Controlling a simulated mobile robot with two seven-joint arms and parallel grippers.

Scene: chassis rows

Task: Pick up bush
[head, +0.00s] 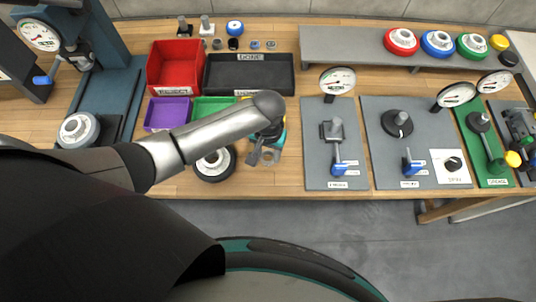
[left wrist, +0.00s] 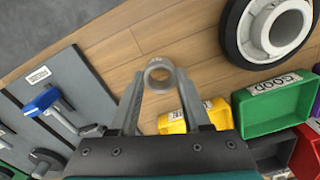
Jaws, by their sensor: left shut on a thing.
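My left gripper (left wrist: 160,92) is shut on a bush (left wrist: 159,73), a small grey metal ring with an open bore, held between the fingertips over the wooden bench. In the head view, the left gripper (head: 261,155) is over the front of the bench, partly hidden by my own arm. The bush (head: 269,156) shows there as a small grey shape at the fingertips. I cannot tell whether it touches the bench top. My right gripper is not in view.
A black-rimmed wheel (head: 204,172) lies left of the gripper. Behind are a green bin (head: 205,105), a purple bin (head: 160,113), a red bin (head: 174,55) and a black tray (head: 279,82). A grey fixture plate (head: 318,165) stands to the right.

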